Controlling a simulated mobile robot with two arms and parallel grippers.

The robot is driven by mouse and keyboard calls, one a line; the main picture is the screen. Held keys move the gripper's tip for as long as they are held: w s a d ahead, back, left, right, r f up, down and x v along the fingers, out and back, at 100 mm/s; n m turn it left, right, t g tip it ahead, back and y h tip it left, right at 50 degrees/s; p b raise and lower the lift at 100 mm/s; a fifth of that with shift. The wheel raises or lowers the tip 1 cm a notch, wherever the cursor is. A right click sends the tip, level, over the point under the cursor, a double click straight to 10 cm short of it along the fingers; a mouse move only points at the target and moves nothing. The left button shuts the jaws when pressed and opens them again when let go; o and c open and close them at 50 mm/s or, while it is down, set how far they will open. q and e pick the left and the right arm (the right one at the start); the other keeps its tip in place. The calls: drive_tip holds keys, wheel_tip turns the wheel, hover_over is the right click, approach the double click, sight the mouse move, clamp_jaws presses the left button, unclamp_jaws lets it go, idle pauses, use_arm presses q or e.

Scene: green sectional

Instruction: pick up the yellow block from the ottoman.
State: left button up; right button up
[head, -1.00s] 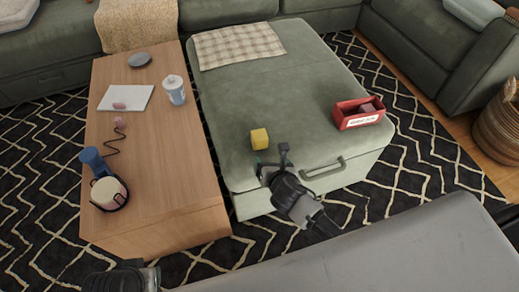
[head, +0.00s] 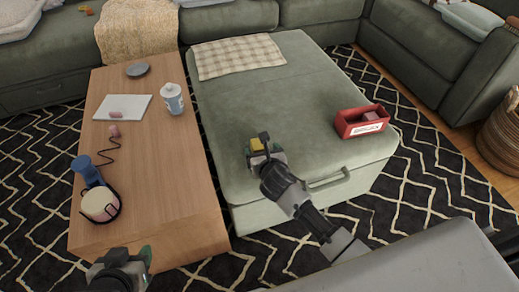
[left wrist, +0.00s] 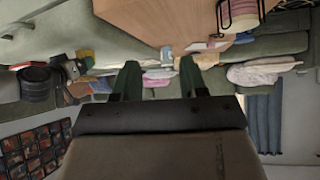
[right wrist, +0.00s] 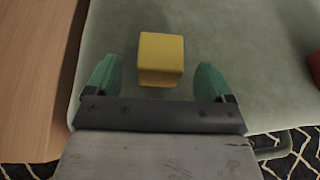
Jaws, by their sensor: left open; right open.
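The yellow block (head: 257,144) sits on the green ottoman (head: 300,95), near its front left part. In the right wrist view the block (right wrist: 161,60) lies just ahead of my right gripper, centred between the two green fingers. My right gripper (head: 258,147) is open and partly covers the block in the head view; its fingers also show in the right wrist view (right wrist: 155,82). No contact with the block is visible. My left gripper (head: 143,256) is open and empty at the lower left, by the wooden table's front end; its fingers show in the left wrist view (left wrist: 160,80).
A red box (head: 362,121) stands on the ottoman's right side. A checked cloth (head: 238,55) lies at its far end. The ottoman's middle is clear.

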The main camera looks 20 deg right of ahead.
sight(262, 150)
drive_tip(key=b+x, duration=0.1)
drive_tip(key=x, duration=0.3)
drive_tip(key=shift+s+b, duration=0.1)
drive_tip(key=shift+b, duration=0.25)
use_arm(q)
drive_tip(key=w+d+r+t+h, duration=0.1)
drive_tip(key=w+d+r+t, duration=0.1)
drive_tip(key=w+r+t, duration=0.2)
drive_tip(key=shift+w+r+t+h, duration=0.35)
drive_tip(key=shift+r+t, duration=0.25)
drive_tip(key=shift+t, duration=0.2)
use_arm(e)
drive_tip(key=c, duration=1)
drive_tip(key=shift+r, duration=0.1)
